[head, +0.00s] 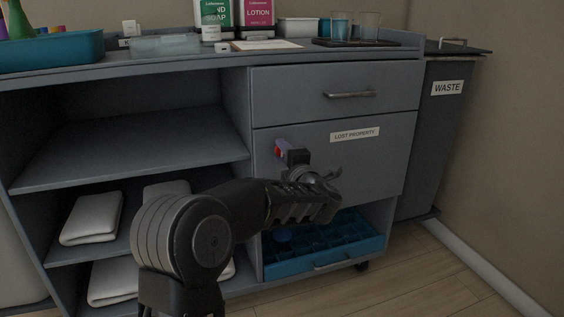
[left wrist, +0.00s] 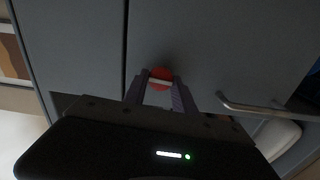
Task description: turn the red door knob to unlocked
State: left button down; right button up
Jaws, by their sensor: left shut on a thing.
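The red door knob (head: 277,150) is on the grey door marked "LOST PROPERTY", near its left edge. My left gripper (head: 281,152) reaches it from the front and right. In the left wrist view the knob (left wrist: 161,74) shows as a red disc with a pale bar across it, between the tips of the two purple-grey fingers (left wrist: 160,90). The left gripper is shut on the knob. The fingers hide part of the knob, and I cannot tell its exact turn. My right gripper is in neither view.
A drawer with a bar handle (head: 349,94) sits above the door. A blue compartment tray (head: 345,252) is below it. Open shelves with folded towels (head: 92,218) are at the left. A waste bin (head: 436,130) stands at the right. Bottles and glasses stand on the counter.

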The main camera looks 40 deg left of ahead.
pick_arm(q)
jog(key=shift+n+b, duration=0.3)
jog(key=shift+n, duration=0.2)
jog(key=c, duration=1)
grip_release()
jog(key=shift+c, duration=0.2)
jog(key=p+v, duration=0.2)
jog(key=v, duration=0.5)
jog(key=shift+s+d, duration=0.25)
jog(key=shift+d, duration=0.1)
